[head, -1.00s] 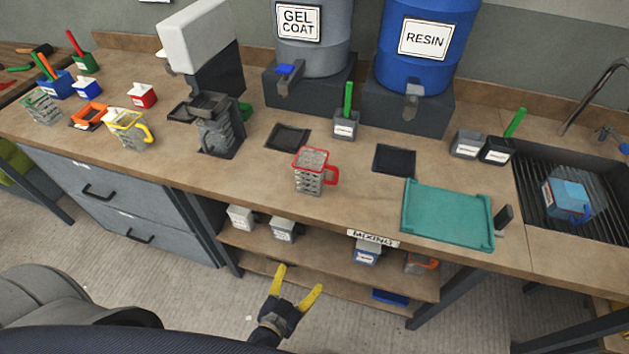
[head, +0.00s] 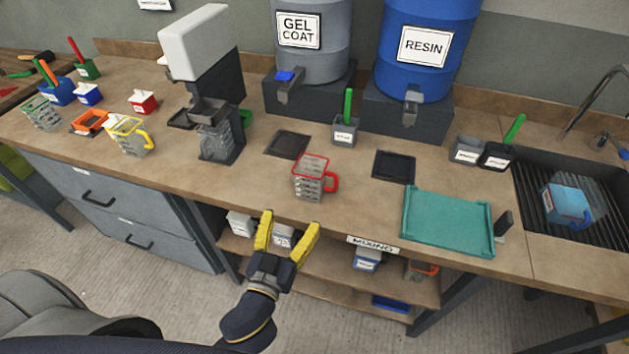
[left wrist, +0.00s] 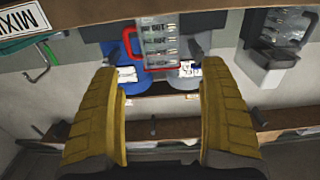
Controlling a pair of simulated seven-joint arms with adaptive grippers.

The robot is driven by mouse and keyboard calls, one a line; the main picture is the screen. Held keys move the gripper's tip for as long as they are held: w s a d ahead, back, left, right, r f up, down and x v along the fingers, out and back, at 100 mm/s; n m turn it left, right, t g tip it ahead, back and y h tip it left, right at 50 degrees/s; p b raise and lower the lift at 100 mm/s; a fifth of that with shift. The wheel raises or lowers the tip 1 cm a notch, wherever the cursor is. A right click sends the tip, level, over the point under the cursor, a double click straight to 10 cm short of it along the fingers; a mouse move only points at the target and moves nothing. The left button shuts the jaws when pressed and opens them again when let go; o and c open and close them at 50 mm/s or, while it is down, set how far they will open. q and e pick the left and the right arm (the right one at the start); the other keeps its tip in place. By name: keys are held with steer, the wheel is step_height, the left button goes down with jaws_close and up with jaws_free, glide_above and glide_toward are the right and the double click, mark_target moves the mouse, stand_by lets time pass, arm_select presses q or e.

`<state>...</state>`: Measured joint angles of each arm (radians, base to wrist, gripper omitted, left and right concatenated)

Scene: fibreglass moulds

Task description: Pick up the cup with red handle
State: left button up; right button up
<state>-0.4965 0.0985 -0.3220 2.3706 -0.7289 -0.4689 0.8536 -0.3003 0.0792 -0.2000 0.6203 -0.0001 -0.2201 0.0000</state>
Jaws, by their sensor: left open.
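The cup with the red handle (head: 311,180) stands upright on the wooden bench near its front edge. It is clear with dark markings, has a red rim, and its red handle points right. It also shows at the top of the left wrist view (left wrist: 156,45), between and beyond my fingers. My left gripper (head: 289,222) is open and empty, in front of the bench edge and a little below and left of the cup in the head view. Its yellow fingers also show in the left wrist view (left wrist: 158,75), apart with nothing between them. My right gripper is not in view.
A teal tray (head: 448,192) and dark pads (head: 394,166) lie right of and behind the cup. A small container with a green handle (head: 345,130) stands behind it. A dispenser (head: 215,130) and a yellow-handled cup (head: 130,136) stand to the left. A shelf (head: 320,268) sits below the bench.

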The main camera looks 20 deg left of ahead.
mark_target(306, 188)
arm_select(q)
steer(key=shift+w+d, duration=0.2)
steer(key=shift+w, duration=6.3)
steer(key=c, duration=1)
